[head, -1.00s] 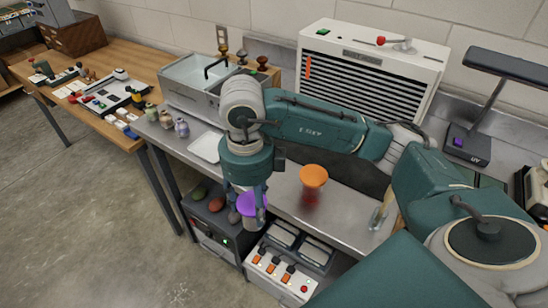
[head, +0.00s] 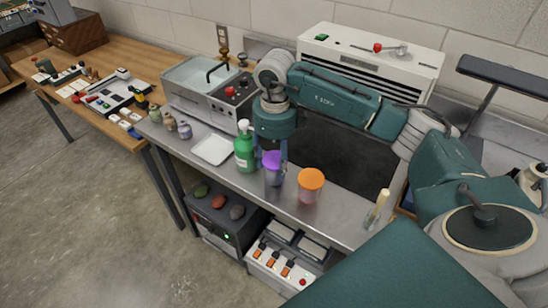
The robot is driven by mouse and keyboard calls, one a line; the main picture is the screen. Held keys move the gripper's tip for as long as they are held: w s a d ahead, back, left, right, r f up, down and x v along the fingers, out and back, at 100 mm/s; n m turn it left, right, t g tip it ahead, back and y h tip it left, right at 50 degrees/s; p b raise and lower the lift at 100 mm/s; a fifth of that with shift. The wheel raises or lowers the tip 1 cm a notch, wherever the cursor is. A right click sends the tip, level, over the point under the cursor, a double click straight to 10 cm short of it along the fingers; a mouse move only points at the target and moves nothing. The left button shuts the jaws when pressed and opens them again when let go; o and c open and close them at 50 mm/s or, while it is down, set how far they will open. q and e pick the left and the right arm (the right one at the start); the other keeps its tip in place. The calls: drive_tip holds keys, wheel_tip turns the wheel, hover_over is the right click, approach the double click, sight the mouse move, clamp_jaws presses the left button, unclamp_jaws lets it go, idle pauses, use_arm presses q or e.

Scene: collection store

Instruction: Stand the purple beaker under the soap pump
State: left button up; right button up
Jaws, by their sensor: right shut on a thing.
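The purple beaker (head: 273,174) has a purple rim and a greyish, see-through body. My right gripper (head: 271,160) is shut on it from above and holds it upright, over the steel bench or on it; I cannot tell if its base touches. The soap pump (head: 244,151), a green bottle with a white pump head, stands on the bench just left of the beaker. The beaker is beside the bottle, to its right. My left gripper is not in view.
An orange-topped beaker (head: 310,184) stands close on the right of the purple one. A white tray (head: 213,149) lies left of the soap pump. Small jars (head: 170,122) stand further left. The steel bench's (head: 335,226) front edge is near. A brush (head: 377,208) stands at right.

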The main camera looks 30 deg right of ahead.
drive_tip(key=shift+w+d+r, duration=0.1)
drive_tip(key=shift+w+d, duration=0.1)
drive_tip(key=shift+w, duration=0.3)
drive_tip(key=shift+f+p, duration=0.2)
drive_tip(key=shift+p, duration=0.15)
drive_tip(key=shift+w+f, duration=0.1)
drive_tip(key=shift+f, duration=0.45)
drive_tip(key=shift+f, duration=0.15)
drive_tip(key=o, duration=1.2)
